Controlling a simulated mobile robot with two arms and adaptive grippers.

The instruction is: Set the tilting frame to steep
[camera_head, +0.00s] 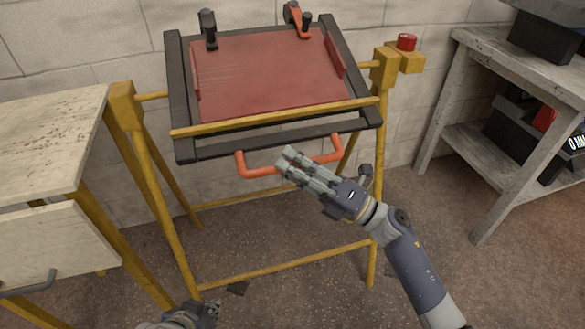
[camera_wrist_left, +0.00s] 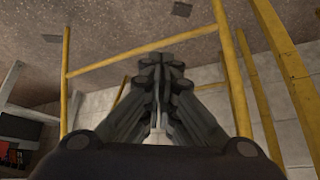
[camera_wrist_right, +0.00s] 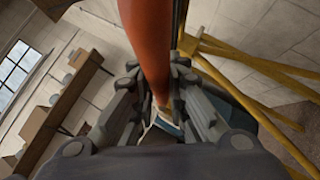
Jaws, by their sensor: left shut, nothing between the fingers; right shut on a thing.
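The tilting frame (camera_head: 180,128) is dark, holds a red panel (camera_head: 265,78), and sits tilted on a yellow stand (camera_head: 150,185). An orange-red handle (camera_head: 262,171) runs along its lower front edge. My right gripper (camera_head: 284,160) is at the middle of the handle, and the right wrist view shows its fingers shut on the handle bar (camera_wrist_right: 147,40). My left gripper (camera_head: 212,308) is low at the bottom edge of the head view, apart from the stand. The left wrist view shows its fingers (camera_wrist_left: 161,65) shut and empty.
A pale table (camera_head: 50,130) with a drawer (camera_head: 50,248) stands at the left. A grey shelf bench (camera_head: 490,75) with dark boxes stands at the right. A red button (camera_head: 406,42) sits on the stand's right post. A block wall is behind.

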